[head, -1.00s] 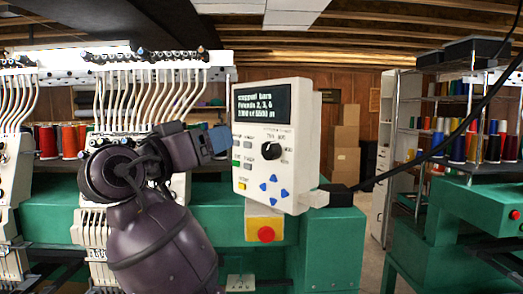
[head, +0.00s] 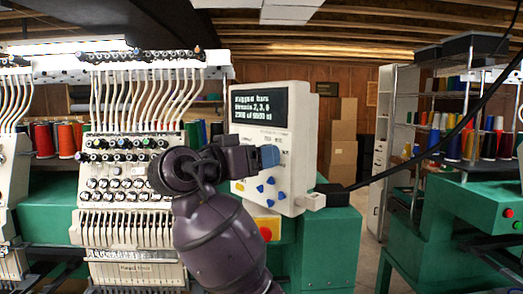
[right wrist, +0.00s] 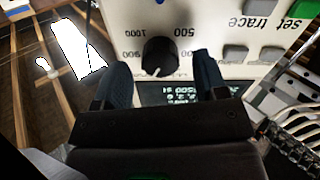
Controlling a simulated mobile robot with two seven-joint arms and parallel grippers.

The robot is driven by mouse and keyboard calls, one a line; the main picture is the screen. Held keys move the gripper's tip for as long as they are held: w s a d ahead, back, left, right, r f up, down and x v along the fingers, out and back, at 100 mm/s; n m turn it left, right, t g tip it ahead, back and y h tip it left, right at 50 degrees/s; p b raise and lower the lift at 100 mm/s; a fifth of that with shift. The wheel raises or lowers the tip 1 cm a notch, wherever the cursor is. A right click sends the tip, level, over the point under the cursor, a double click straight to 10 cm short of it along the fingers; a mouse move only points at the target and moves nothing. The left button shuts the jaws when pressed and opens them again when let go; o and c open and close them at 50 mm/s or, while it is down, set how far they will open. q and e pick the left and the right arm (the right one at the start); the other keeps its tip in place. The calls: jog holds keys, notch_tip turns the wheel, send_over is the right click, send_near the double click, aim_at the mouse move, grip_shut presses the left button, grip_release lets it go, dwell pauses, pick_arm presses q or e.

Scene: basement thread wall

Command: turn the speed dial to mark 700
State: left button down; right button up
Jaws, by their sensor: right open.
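The control panel (head: 240,150) is a white box with a dark display, blue arrow buttons and small keys. In the right wrist view it appears upside down. Its black speed dial (right wrist: 160,57) has printed marks around it, with 500, 900 and 1000 readable; the 700 mark cannot be read there. I cannot tell the dial's exact setting. My right gripper (head: 268,156) is in front of the panel and hides the dial in the head view. In the right wrist view its open fingers (right wrist: 162,62) appear on either side of the dial; contact cannot be told. My left gripper is out of view.
A red stop button on a yellow box (head: 266,232) is below the panel, partly behind my arm. The embroidery machine head (head: 125,190) is at left. A black cable (head: 425,152) runs from the panel's right side. Thread racks (head: 450,115) stand at right.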

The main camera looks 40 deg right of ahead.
jog(key=shift+w+d, duration=0.15)
jog(key=shift+d, duration=0.6)
jog(key=c, duration=0.9)
jog(key=shift+n, duration=5.2)
